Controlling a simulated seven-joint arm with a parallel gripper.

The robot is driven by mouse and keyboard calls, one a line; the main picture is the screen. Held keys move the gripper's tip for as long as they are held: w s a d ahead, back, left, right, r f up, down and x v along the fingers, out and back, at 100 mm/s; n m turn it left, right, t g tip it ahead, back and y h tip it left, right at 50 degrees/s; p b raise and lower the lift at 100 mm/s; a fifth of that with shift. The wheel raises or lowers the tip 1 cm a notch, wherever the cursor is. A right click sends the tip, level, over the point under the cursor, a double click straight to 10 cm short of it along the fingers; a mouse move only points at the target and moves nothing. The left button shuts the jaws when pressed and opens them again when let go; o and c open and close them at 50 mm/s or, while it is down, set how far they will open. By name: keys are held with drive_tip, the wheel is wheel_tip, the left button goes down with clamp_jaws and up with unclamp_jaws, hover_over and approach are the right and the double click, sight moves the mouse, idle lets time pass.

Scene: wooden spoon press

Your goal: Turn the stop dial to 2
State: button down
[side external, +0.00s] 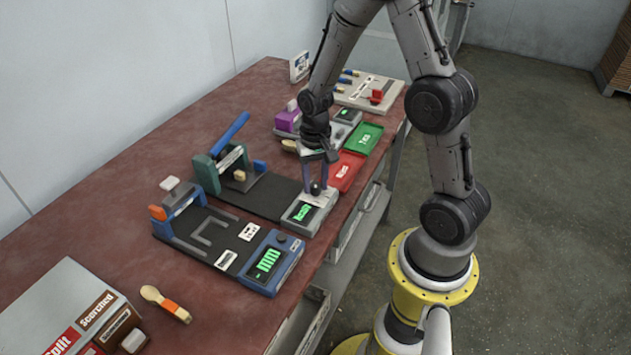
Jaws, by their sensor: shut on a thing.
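My gripper (315,184) points down at the front end of the teal and blue lever press (212,172). Its fingers are shut on a small dark dial (315,189) on the grey box with a green-lit display (302,212). I take this dial to be the stop dial. The fingers cover much of it, so its pointer and any numbers around it cannot be read. The display text is too small to read surely. The press's blue lever is raised at a slant.
A blue-ended gauge (268,268) with its own dark knob stands close in front. A red tray (346,170) and a green tray (364,138) lie just behind my gripper. A wooden spoon (165,302) and labelled bins (75,310) are at the near left. Bare red tabletop (100,215) lies left.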

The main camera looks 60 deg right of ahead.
drive_tip(key=shift+n, duration=0.3)
drive_tip(key=n, duration=0.5)
drive_tip(key=shift+r, duration=0.1)
drive_tip(key=n, duration=0.6)
drive_tip(key=shift+w, duration=0.1)
idle(0.4)
drive_tip(key=c, duration=0.5)
unclamp_jaws()
